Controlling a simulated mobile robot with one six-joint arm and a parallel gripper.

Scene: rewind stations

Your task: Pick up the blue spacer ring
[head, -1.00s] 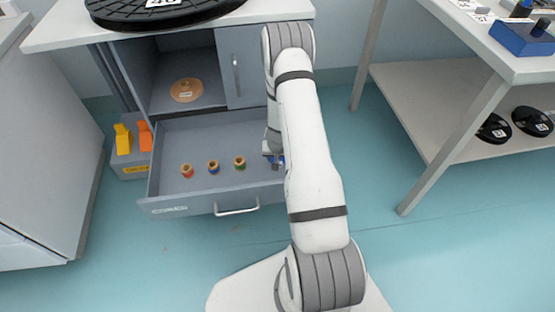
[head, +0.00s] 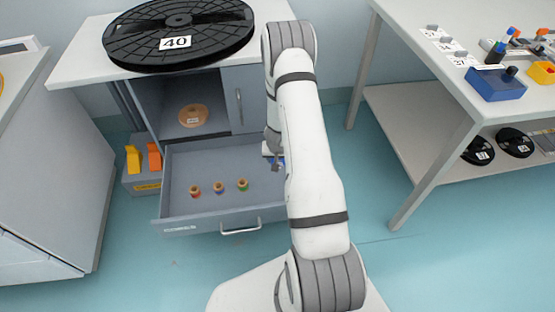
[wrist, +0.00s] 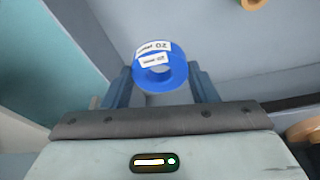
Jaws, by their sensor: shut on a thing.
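The blue spacer ring (wrist: 165,83) shows in the wrist view with white labels on its upper face, one reading 20. My gripper (wrist: 160,74) is shut on it, with a finger on each side. In the head view my arm hides most of the gripper at the right end of the open drawer (head: 190,228); a little blue shows beside it.
A large black reel (head: 225,40) marked 40 lies on the cabinet top above. A table (head: 440,110) stands to the right; floor between is clear.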

